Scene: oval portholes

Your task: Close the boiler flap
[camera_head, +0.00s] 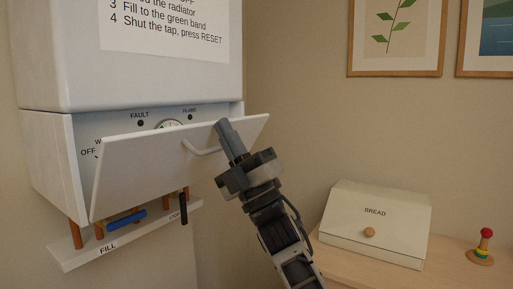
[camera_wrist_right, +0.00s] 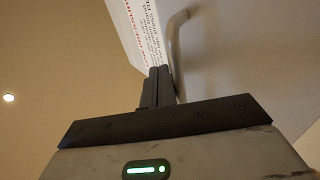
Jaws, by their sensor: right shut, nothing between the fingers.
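The boiler flap (camera_head: 140,182) is a white panel at the bottom of the white boiler (camera_head: 170,60). It stands partly open, its top edge tilted out from the boiler so the dial and labels show behind it. A pale bar handle (camera_head: 203,151) is on its outer face near the top edge. My right gripper (camera_head: 223,124) is shut and empty, its fingertips beside the handle's right end, in front of the flap. In the wrist view the shut fingers (camera_wrist_right: 158,73) are close beside the curved handle (camera_wrist_right: 177,45); whether they touch is unclear. My left gripper is not in view.
Below the flap are copper pipes, a blue lever (camera_head: 126,220) and a black lever (camera_head: 183,209) above a white ledge (camera_head: 110,252) marked FILL. Framed pictures hang above.

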